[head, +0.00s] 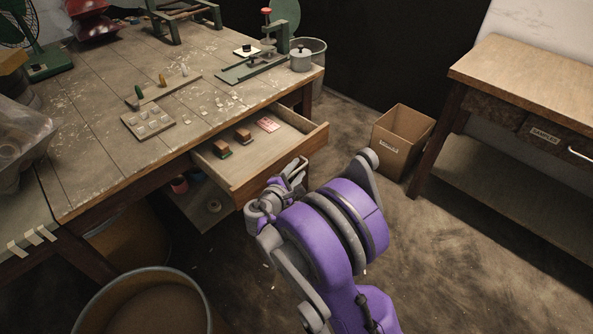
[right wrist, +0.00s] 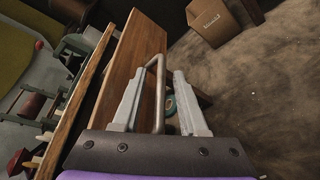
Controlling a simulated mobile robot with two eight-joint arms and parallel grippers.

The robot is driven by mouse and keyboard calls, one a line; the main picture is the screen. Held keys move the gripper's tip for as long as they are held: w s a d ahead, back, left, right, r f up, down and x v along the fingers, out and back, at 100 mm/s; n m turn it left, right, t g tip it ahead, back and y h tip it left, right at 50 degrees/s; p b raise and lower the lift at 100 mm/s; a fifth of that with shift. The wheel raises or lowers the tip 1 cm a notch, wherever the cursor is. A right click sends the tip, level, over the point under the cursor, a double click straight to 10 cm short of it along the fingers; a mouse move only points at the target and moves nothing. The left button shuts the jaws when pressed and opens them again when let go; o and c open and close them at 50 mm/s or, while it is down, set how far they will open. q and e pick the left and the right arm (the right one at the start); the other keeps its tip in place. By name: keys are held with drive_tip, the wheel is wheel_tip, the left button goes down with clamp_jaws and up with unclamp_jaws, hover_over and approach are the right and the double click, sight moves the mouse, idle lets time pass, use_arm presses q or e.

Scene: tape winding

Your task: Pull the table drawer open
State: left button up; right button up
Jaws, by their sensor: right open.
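The wooden table drawer (head: 311,142) stands pulled out from under the worn table's (head: 85,165) right side. Small brown objects and a red-and-white card (head: 267,124) lie in it. My right gripper (head: 291,176) is at the outer side of the drawer front. In the right wrist view the brown drawer front (right wrist: 136,55) slants up past the fingers. A bent metal handle (right wrist: 160,75) lies between the two spread fingers (right wrist: 157,76), and gaps show on both sides of it. My left gripper is not in view.
A cardboard box (head: 402,140) stands on the floor to the right of the drawer. A workbench (head: 530,80) is at the far right. A round bin (head: 145,300) stands at the lower left. Floor between the drawer and the box is clear.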

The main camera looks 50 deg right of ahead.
drive_tip(key=p+v, duration=0.1)
drive_tip(key=v, duration=0.9)
drive_tip(key=shift+a+r+p, duration=0.15)
drive_tip(key=shift+a+p, duration=0.2)
drive_tip(key=shift+a, duration=0.05)
drive_tip(key=shift+s, duration=0.1)
